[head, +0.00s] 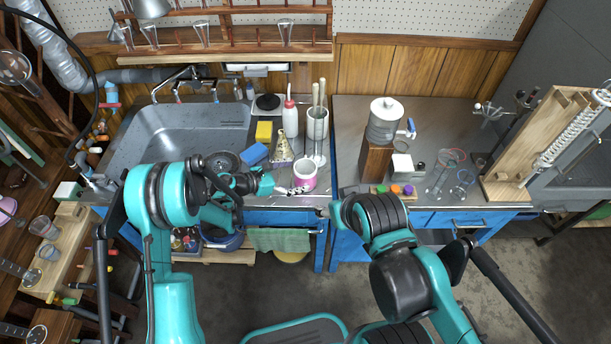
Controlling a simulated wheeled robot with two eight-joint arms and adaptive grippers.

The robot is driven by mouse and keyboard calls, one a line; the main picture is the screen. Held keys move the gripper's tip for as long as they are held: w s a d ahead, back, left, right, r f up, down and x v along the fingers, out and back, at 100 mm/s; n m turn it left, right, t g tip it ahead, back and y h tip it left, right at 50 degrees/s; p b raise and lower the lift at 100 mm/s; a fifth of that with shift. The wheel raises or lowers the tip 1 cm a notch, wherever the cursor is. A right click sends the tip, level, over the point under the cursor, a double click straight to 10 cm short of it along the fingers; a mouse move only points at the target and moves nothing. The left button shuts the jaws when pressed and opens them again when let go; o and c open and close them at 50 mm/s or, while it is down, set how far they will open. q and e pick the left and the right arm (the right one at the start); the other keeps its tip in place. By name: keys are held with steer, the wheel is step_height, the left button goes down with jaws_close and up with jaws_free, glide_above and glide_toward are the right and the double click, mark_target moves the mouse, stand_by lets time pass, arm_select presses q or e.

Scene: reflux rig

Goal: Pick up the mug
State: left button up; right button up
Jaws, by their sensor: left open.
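The mug (304,175), a pink and white cup, stands upright on the metal counter near its front edge, right of the sink. My left gripper (293,190) is at the front left side of the mug, with its fingers pointing right towards it. It is open, and nothing shows held in it. I cannot tell whether a finger touches the mug. My right arm bends in front of the counter at the right, and its gripper is hidden behind its own links.
The sink (165,135) is at the left. A water container (384,122) on a wooden block stands at the right.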

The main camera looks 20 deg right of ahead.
mark_target(306, 172)
arm_select(q)
steer(key=b+x, duration=0.1)
steer(key=x, duration=0.3)
steer(key=shift+w+d+b, duration=0.2)
steer(key=shift+d+b, duration=0.05)
steer(key=shift+b, duration=0.15)
steer(key=c, duration=1.5)
steer(key=shift+r, duration=0.15)
